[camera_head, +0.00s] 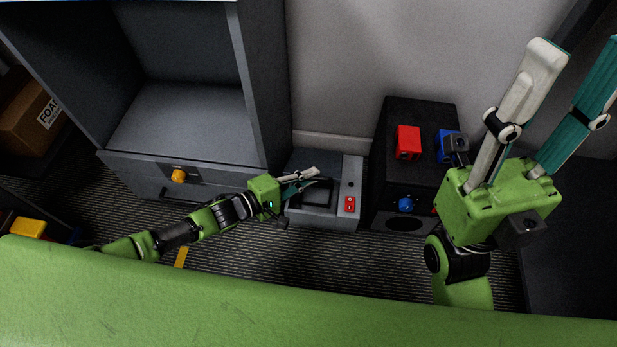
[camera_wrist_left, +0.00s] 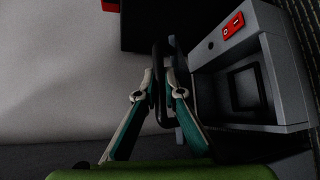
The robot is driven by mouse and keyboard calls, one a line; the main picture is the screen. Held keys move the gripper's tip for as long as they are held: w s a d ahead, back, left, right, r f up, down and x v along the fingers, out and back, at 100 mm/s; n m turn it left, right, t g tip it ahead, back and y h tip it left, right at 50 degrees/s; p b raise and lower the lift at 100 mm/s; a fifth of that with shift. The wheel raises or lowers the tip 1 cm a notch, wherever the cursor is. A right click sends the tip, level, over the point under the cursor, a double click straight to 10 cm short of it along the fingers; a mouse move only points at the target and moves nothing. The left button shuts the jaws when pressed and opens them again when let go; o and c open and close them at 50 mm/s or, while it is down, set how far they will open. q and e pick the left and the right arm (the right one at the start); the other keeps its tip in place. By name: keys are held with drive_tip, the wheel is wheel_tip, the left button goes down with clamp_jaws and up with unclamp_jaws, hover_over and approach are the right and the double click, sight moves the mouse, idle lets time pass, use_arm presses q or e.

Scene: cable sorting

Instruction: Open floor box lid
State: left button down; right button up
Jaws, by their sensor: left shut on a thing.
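The floor box (camera_head: 352,173) is a low grey box on the floor, with a red switch (camera_head: 349,204) and a dark recess in its top. It fills the right side of the left wrist view (camera_wrist_left: 282,70). My left gripper (camera_head: 317,177) is over the box's top; in the left wrist view (camera_wrist_left: 160,78) its fingers are closed on a thin dark loop-like part (camera_wrist_left: 161,112) beside the box, apparently the lid or its handle. The fingers hide some of that part, and the lid's exact angle is unclear. My right gripper (camera_head: 578,75) is raised at the right, fingers apart and empty.
A black box (camera_head: 420,110) bearing a red block (camera_head: 407,142), a blue block (camera_head: 446,148) and a blue knob (camera_head: 405,205) stands right of the floor box. A grey cabinet (camera_head: 268,90) with an orange knob (camera_head: 178,176) stands left. A wall is behind.

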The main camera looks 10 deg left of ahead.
use_arm(q)
drive_tip(key=c, duration=2.1)
unclamp_jaws()
drive_tip(key=shift+a, duration=0.1)
drive_tip(key=shift+c, duration=0.2)
drive_tip(key=v, duration=1.2)
